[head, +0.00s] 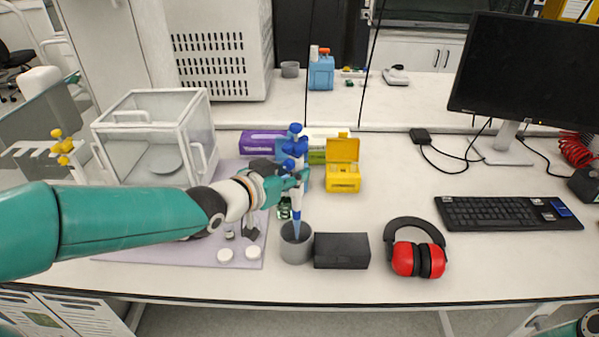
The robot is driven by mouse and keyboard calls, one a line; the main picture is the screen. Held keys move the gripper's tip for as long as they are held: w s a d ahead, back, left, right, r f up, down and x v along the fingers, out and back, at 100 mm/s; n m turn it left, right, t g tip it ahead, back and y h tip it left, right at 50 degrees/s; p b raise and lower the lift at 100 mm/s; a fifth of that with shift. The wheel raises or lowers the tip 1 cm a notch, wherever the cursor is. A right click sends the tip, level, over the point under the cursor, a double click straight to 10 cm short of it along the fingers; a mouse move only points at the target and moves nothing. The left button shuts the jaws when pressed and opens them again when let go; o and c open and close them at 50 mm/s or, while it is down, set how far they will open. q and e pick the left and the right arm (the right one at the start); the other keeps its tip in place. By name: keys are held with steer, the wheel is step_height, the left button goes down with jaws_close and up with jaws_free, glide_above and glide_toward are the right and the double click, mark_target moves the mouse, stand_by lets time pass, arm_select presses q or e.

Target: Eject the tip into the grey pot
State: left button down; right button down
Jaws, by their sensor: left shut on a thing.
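My left gripper (292,181) is shut on a blue and white pipette (297,203). The pipette is held upright, with a pale blue tip (297,228) at its lower end. The grey pot (296,248) stands on the bench directly below. The tip's lower end is at the pot's mouth; I cannot tell how far inside it reaches. The gripper's fingers partly hide the pipette's middle. Of my right arm only a small part shows at the bottom right corner, and its gripper is out of view.
A dark box (341,251) stands right of the pot, with red ear defenders (418,260) beyond it. A yellow open box (343,178) is behind. White lids (225,255) lie on the lilac mat (150,248). A glass balance enclosure (155,140) stands at left.

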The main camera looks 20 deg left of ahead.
arm_select(q)
steer(key=shift+f, duration=0.3)
steer(key=shift+r, duration=0.1)
steer(key=shift+r, duration=0.1)
step_height(320, 180, up, 8)
steer(key=p, duration=0.7)
steer(key=shift+s+r, duration=0.15)
steer(key=shift+r, duration=0.05)
steer(key=shift+f, duration=0.1)
